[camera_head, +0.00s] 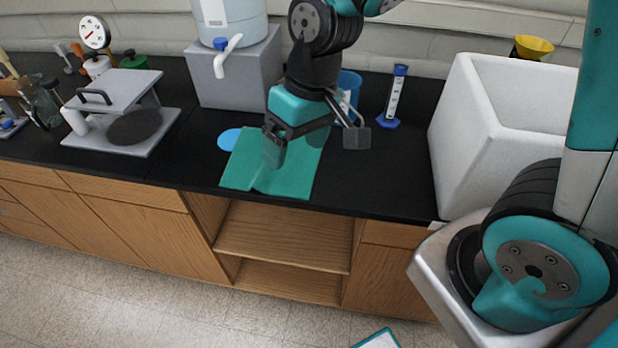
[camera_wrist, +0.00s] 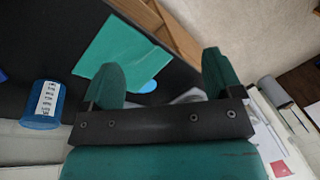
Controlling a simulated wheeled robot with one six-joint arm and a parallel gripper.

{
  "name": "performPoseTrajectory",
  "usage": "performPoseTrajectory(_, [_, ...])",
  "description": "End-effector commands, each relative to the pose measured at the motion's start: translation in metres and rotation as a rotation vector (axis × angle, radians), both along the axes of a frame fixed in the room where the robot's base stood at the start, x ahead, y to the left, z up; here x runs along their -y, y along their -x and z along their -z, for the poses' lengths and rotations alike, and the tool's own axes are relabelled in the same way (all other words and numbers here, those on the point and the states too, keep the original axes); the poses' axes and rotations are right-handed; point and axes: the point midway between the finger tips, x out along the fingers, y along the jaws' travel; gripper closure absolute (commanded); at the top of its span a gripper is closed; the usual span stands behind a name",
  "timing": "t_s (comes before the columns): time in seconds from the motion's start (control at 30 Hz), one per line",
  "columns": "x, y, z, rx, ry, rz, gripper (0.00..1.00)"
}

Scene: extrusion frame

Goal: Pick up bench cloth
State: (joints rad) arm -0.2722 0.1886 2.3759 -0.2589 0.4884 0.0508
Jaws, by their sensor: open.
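The bench cloth (camera_head: 240,178), a flat green sheet, lies on the black bench top, its near edge at the bench's front edge. In the head view my gripper (camera_head: 315,143) is in front of its far right part and hides some of it. In the wrist view the cloth (camera_wrist: 112,45) lies beyond the left finger, with clear distance between them. My gripper (camera_wrist: 163,78) is open, its two fingers wide apart with nothing between them. I cannot tell its exact height above the cloth.
A blue disc (camera_head: 229,139) lies at the cloth's left edge. A grey block (camera_head: 235,75) bearing a water container stands behind. Bare bench (camera_head: 375,180) lies right of the cloth.

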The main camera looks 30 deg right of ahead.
Motion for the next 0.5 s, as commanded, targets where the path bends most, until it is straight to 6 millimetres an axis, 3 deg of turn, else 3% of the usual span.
performPoseTrajectory(0.1, [0.011, -0.035, 0.026, -0.03, 0.081, 0.084, 0.15])
performPoseTrajectory(0.2, [0.022, -0.053, 0.056, -0.035, 0.144, 0.133, 0.15])
performPoseTrajectory(0.33, [0.034, -0.065, 0.087, -0.035, 0.203, 0.17, 0.15])
performPoseTrajectory(0.5, [0.041, -0.07, 0.107, -0.032, 0.236, 0.188, 0.15])
